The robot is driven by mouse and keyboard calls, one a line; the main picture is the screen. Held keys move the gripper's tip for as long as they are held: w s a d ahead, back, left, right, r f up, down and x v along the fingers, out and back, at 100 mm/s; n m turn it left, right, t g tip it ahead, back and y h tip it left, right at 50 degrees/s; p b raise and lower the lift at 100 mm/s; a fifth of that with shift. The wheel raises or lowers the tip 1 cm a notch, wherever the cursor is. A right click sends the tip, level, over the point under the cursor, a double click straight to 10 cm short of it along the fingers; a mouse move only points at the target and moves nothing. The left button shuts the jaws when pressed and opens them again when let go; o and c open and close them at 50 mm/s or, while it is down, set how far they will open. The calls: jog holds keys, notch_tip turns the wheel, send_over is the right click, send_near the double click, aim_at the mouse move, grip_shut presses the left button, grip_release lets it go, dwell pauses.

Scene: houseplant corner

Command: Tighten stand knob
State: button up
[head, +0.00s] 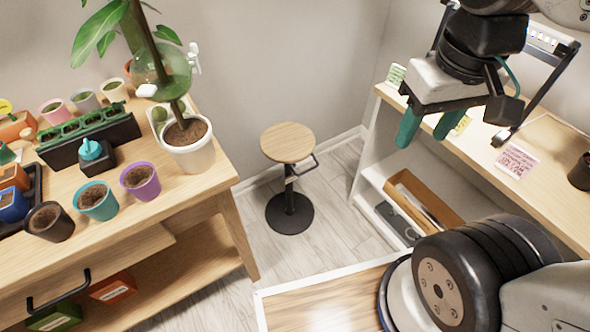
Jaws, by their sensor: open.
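A small round stand with a wooden top (288,142) is on the floor between the two benches. It has a black post and a round black base (290,213). A dark bent bar or handle (304,167) juts out to the right just below the top. I cannot clearly make out a separate knob at this size. My gripper (428,126) hangs at the upper right with its teal fingertips apart and nothing between them. It appears to the right of the stand in the picture, near the right-hand shelf bench, apart from the stand.
The left bench (200,184) holds a large plant in a white pot (190,146), several small pots and a black seedling tray. The right shelf unit (545,190) holds a pink note and an open wooden box (424,199) below. Floor around the stand is clear.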

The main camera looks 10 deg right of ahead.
jog(key=w+d+f+g, duration=0.1)
jog(key=w+f, duration=1.2)
jog(key=f, duration=0.3)
jog(key=w+f+g, duration=0.2)
jog(key=w+f, duration=1)
jog(key=f, duration=0.4)
jog(key=w+a+f+t+y, duration=0.15)
jog(key=f+t, duration=0.25)
jog(key=f, duration=1)
jog(key=w+a+f+n+t, duration=0.1)
jog(key=w+f+t, duration=0.2)
jog(key=f, duration=1.1)
jog(key=w+a+f+t+y, duration=0.1)
jog(key=w+a+f+t, duration=0.2)
jog(key=f, duration=1.1)
jog(key=w+r+t+y, duration=0.2)
jog(key=w+r+t, duration=0.4)
jog(key=r+t, duration=0.35)
jog(key=x, duration=0.7)
jog(key=shift+w+a+r, duration=0.15)
jog(key=shift+a+r, duration=0.15)
